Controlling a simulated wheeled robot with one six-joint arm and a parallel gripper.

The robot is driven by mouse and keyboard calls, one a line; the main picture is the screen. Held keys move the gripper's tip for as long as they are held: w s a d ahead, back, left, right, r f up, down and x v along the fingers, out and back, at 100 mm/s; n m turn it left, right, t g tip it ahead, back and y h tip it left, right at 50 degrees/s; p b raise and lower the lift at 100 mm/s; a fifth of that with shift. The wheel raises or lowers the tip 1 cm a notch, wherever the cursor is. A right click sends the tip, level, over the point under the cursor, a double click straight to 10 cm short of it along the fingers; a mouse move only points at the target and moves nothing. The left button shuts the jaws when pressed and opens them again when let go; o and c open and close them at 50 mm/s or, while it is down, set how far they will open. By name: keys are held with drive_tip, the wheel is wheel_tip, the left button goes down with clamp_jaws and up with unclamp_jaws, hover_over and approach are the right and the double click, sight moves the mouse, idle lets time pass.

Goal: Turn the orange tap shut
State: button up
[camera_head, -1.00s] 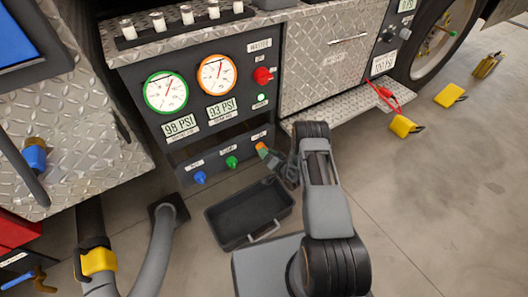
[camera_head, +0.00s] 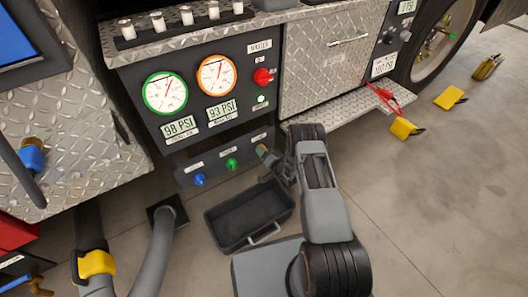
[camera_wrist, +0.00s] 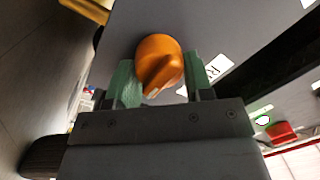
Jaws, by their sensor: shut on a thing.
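The orange tap (camera_wrist: 158,62) is a round knob with a raised grip bar on the dark panel, large in the wrist view. The bar is tilted in that view. My gripper (camera_wrist: 163,85) has its two green-padded fingers on either side of the knob, shut on it.
A blue tap (camera_head: 200,179) and a green tap (camera_head: 232,163) sit to the left on the same panel. A red knob (camera_head: 262,76) is above. A black tray (camera_head: 214,226) lies on the floor below. Grey hoses (camera_head: 158,250) run at lower left.

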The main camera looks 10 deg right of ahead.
drive_tip(key=shift+c, duration=1.2)
drive_tip(key=n+b, duration=0.1)
drive_tip(key=n, duration=0.3)
drive_tip(key=n+b, duration=0.1)
drive_tip(key=n, duration=0.3)
drive_tip(key=shift+a, duration=0.1)
drive_tip(key=n+h+b, duration=0.1)
drive_tip(key=n, duration=0.3)
drive_tip(key=shift+a+g+b, duration=0.1)
drive_tip(key=shift+g+b, duration=0.2)
drive_tip(key=shift+b, duration=0.05)
drive_tip(key=n+b, duration=0.1)
drive_tip(key=n, duration=0.3)
drive_tip(key=shift+r+n+h+b, duration=0.1)
drive_tip(key=shift+n+h+b, duration=0.3)
